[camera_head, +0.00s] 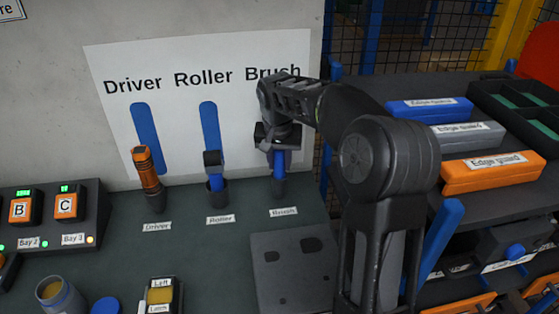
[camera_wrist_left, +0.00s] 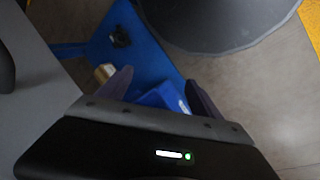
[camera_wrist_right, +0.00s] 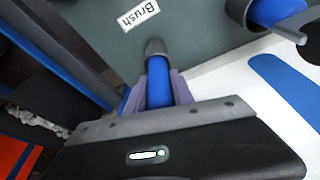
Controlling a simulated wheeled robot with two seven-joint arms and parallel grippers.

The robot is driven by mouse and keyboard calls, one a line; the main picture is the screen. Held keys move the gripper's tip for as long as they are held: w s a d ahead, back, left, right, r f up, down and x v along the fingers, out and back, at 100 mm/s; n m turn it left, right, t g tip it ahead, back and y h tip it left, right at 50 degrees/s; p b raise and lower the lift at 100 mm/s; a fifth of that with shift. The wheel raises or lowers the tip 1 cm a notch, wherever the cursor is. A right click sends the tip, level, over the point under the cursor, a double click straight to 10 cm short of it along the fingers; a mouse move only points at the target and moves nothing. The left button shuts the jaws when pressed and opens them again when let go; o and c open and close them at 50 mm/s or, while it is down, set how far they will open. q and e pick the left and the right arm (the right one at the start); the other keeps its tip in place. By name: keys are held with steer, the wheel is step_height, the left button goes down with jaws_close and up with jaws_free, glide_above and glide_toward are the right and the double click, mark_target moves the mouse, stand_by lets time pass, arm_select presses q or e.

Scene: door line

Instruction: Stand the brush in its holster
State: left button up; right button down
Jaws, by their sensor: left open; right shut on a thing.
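The brush (camera_head: 279,163) has a blue handle and stands about upright at the board's "Brush" column. My right gripper (camera_head: 278,143) is shut on it from above and hides its upper part. Its lower end meets the dark holster (camera_head: 279,187) behind the "Brush" label; how deep it sits I cannot tell. In the right wrist view the blue handle (camera_wrist_right: 159,85) lies between my fingers, its far end at the grey holster (camera_wrist_right: 155,47). My left gripper (camera_wrist_left: 160,88) is open in the left wrist view, its fingers apart over blurred blue items below.
The orange driver (camera_head: 148,170) and blue roller (camera_head: 214,168) stand in holsters to the left. A grey plate (camera_head: 290,270) lies in front. Edge guards (camera_head: 490,172) lie on a shelf at right. A open jar (camera_head: 60,296) and a latch box (camera_head: 160,296) stand at front left.

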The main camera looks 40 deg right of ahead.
steer(key=c, duration=1)
jaws_free()
steer(key=shift+r, duration=0.1)
steer(key=v, duration=0.7)
steer(key=shift+r, duration=0.35)
steer(key=shift+a, duration=0.1)
